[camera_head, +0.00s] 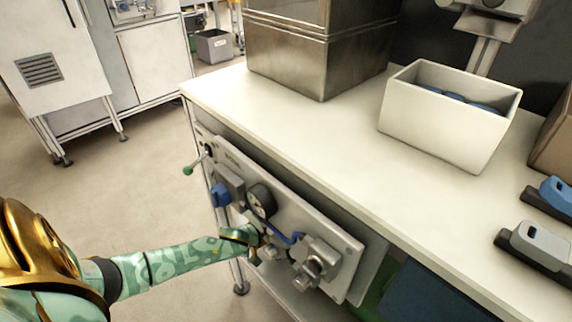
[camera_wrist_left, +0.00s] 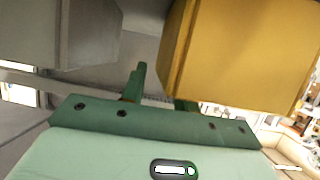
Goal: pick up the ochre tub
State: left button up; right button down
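The ochre tub (camera_wrist_left: 245,55) fills the upper right of the left wrist view, close to the camera. Its top and far side run out of the frame. My left gripper (camera_wrist_left: 160,95) has green fingers, with a gap between them. The left finger stands clear of the tub; the right finger is mostly hidden behind the tub's lower left part. I cannot tell whether either finger touches it. In the head view my left arm reaches to the panel under the bench; its fingers and the tub cannot be made out there. My right gripper is out of view.
A grey block-like thing (camera_wrist_left: 85,35) is left of the fingers in the wrist view. In the head view, a panel with valves and a gauge (camera_head: 262,200) hangs below the white bench top (camera_head: 300,125). A cream bin (camera_head: 440,125) and a metal box (camera_head: 310,55) stand on top.

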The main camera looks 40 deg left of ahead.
pick_arm(q)
grip_shut()
dwell(1.4)
